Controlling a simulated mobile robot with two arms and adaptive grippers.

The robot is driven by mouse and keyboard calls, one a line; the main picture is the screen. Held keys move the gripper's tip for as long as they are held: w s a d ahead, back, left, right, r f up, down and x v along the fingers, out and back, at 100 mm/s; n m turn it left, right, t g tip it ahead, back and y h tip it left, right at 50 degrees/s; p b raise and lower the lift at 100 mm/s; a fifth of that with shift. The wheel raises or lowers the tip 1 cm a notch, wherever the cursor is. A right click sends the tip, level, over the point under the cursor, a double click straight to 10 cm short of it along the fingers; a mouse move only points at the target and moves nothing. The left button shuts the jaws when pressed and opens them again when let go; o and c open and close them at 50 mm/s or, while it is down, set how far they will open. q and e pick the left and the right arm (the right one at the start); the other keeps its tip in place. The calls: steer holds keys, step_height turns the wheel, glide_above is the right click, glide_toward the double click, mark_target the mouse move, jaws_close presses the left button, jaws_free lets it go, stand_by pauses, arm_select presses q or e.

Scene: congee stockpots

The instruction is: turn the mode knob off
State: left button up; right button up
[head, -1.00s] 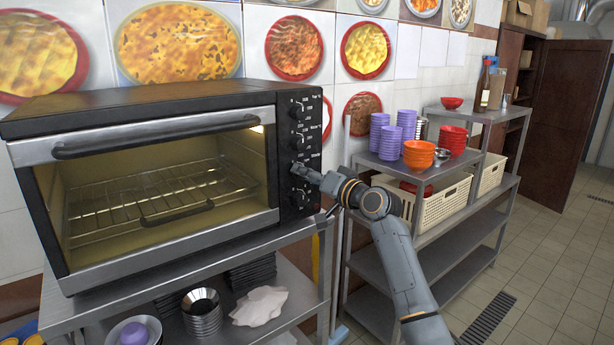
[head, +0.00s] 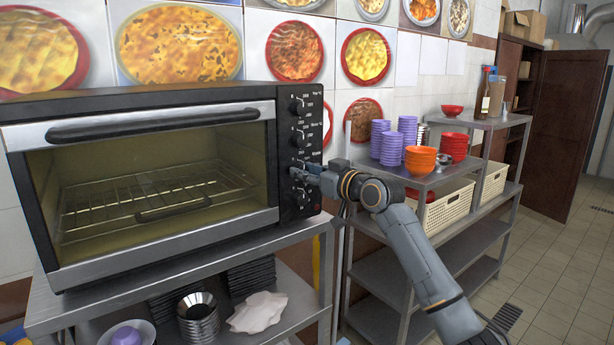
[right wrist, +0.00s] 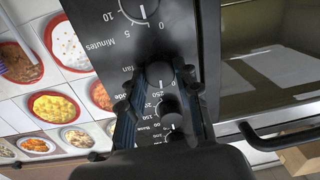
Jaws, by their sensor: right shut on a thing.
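The black toaster oven (head: 150,99) stands on a metal shelf, its glass door closed. Its right-hand panel carries a column of black knobs. My right gripper (head: 297,172) is at the third knob from the top. In the right wrist view, the mode knob (right wrist: 159,74) sits between the two fingers of my right gripper (right wrist: 154,80), which are shut on it. Its pointer cannot be made out. The timer knob (right wrist: 140,8) and the temperature knob (right wrist: 167,110) are on either side of it. The oven interior looks dim, with no lamp glow. My left gripper is out of view.
A wire rack (head: 155,192) is inside the oven. To the right, a metal rack holds purple cups (head: 391,150), orange bowls (head: 420,160) and cream baskets (head: 449,207).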

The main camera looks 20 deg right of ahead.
steer(key=shift+n, duration=0.6)
steer(key=o, duration=1.1)
steer(key=shift+o, duration=0.2)
steer(key=v, duration=1.2)
steer(key=shift+a, duration=0.1)
